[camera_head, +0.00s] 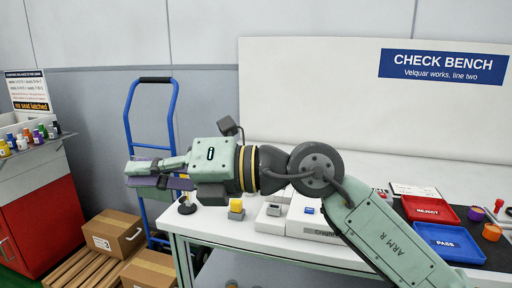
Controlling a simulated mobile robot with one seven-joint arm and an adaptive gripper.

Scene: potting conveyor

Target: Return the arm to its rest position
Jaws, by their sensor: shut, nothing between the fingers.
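My arm reaches in from the lower right across the check bench (205,228) and bends to the left. My gripper (135,174) points left, level, over and past the bench's left end. Its fingers look close together and hold nothing that I can see. A purple part shows along the lower finger; I cannot tell whether it belongs to the gripper. The arm hides part of the bench top and its back panel (300,85).
On the bench are a yellow-topped block (236,210), a small grey device (273,210), a red tray (428,209) and a blue tray (447,245). A blue hand truck (172,110), cardboard boxes (112,233) and a red cabinet (45,220) stand left.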

